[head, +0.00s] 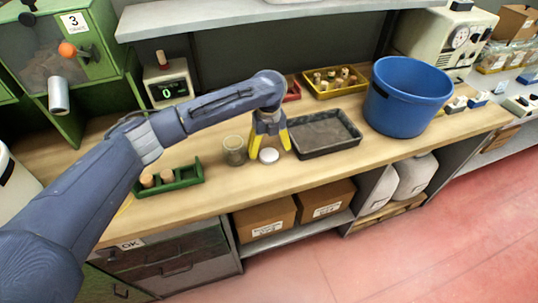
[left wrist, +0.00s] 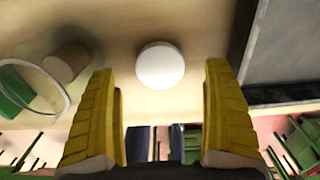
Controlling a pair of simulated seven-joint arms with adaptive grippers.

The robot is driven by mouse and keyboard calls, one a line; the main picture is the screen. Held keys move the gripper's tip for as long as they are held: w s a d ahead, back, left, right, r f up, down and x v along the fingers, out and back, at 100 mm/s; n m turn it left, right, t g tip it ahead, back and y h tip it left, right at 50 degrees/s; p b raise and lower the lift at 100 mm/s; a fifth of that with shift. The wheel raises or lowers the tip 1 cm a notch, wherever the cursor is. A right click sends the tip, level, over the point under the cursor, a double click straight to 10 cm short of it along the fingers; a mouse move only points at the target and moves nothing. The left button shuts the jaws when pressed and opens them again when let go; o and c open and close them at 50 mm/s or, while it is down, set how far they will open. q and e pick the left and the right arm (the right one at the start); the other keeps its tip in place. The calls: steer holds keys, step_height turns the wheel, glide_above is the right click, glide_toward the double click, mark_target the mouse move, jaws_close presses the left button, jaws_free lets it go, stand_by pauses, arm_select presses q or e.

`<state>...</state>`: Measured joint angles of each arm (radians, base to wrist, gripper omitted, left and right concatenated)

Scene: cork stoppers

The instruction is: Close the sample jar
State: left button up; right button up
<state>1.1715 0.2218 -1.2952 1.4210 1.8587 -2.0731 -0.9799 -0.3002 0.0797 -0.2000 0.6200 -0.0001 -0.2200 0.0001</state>
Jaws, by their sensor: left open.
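The clear sample jar (head: 234,151) stands on the wooden bench, left of my left gripper. Its rim (left wrist: 38,88) shows at the left of the left wrist view, and I see no lid on it. A round white lid (head: 269,155) lies flat on the bench, right of the jar. My left gripper (head: 271,140) points down over the lid with its yellow fingers open. In the left wrist view the lid (left wrist: 160,65) shows centred between and beyond the fingertips, with nothing held. My right gripper is not in view.
A green rack (head: 187,171) with corks stands left of the jar. A dark tray (head: 350,145) lies close on the gripper's right, then a blue bucket (head: 405,97). A yellow bin (head: 338,91) with corks is behind. The bench front edge is near the lid.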

mark_target(269, 156)
arm_select(q)
steer(key=shift+f, duration=1.4)
steer(key=c, duration=0.9)
